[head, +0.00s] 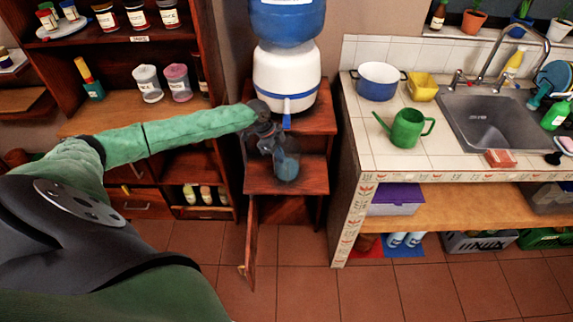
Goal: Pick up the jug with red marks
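Two jug-like white containers stand side by side on the left wooden shelf. The right one (178,82) shows pinkish-red colouring; the left one (148,83) is pale grey-white. Their markings are too small to read. My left arm reaches across below them. My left gripper (277,148) is well to their right, in front of the wooden stand under the water dispenser. A dark bluish rounded object (287,166) sits at the fingers, on or just above the stand's lower shelf. The gripper partly covers it, and I cannot tell whether the fingers grip it. My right gripper is out of view.
The blue-and-white water dispenser (286,75) stands above the gripper. The stand's lower door (251,245) hangs open towards me. To the right, the tiled counter holds a green watering can (406,128), a blue pot (378,82) and a sink (500,120). The floor centre-right is clear.

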